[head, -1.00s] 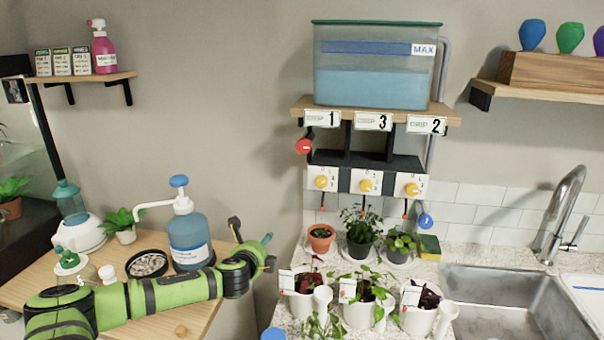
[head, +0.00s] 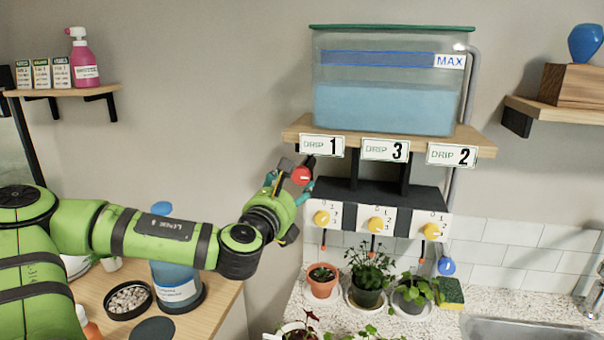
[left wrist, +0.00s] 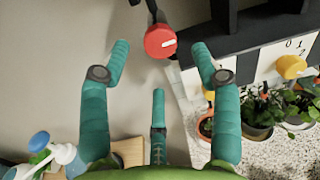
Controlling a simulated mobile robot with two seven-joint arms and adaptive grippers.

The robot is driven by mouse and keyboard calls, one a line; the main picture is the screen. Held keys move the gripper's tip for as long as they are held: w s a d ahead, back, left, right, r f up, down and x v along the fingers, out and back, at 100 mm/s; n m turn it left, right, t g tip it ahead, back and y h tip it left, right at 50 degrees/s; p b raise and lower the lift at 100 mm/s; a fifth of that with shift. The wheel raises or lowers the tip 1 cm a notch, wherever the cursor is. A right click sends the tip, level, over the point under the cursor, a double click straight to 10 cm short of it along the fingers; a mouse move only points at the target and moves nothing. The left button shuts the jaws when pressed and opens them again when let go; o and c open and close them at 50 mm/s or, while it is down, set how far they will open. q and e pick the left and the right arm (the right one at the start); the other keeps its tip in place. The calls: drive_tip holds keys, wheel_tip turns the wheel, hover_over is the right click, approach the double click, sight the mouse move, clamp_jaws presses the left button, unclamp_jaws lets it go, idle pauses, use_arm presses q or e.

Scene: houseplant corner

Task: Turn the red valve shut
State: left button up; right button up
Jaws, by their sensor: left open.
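The red valve (head: 302,175) is a round red knob with a white mark, at the left below the tank shelf. It also shows in the left wrist view (left wrist: 160,42), just beyond my fingertips and roughly centred between them. My left gripper (head: 290,180) is open, with teal fingers on either side of the knob in the head view. In the left wrist view the open fingers (left wrist: 160,52) hold nothing, and I cannot tell whether any finger touches the knob. My right gripper is not in view.
The water tank (head: 385,85) stands on a wooden shelf (head: 480,142) above the valve. Yellow dials (head: 376,225) sit to the right of it. Potted plants (head: 368,275) stand below on the counter. A pump bottle (head: 176,275) stands on the left table.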

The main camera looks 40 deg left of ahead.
sight(299, 176)
use_arm(q)
drive_tip(key=p+x, duration=0.1)
drive_tip(key=x, duration=0.1)
drive_tip(key=shift+w+a+r, duration=0.15)
drive_tip(key=shift+w+a, duration=0.05)
drive_tip(key=shift+a, duration=0.05)
drive_tip(key=p+x, duration=0.2)
drive_tip(key=x, duration=0.1)
drive_tip(key=shift+w, duration=0.3)
drive_tip(key=shift+w+a+f, duration=0.15)
drive_tip(key=shift+w+f, duration=0.05)
drive_tip(key=shift+f, duration=0.05)
drive_tip(key=c, duration=0.4)
drive_tip(key=shift+s, duration=0.1)
drive_tip(key=c, duration=0.7)
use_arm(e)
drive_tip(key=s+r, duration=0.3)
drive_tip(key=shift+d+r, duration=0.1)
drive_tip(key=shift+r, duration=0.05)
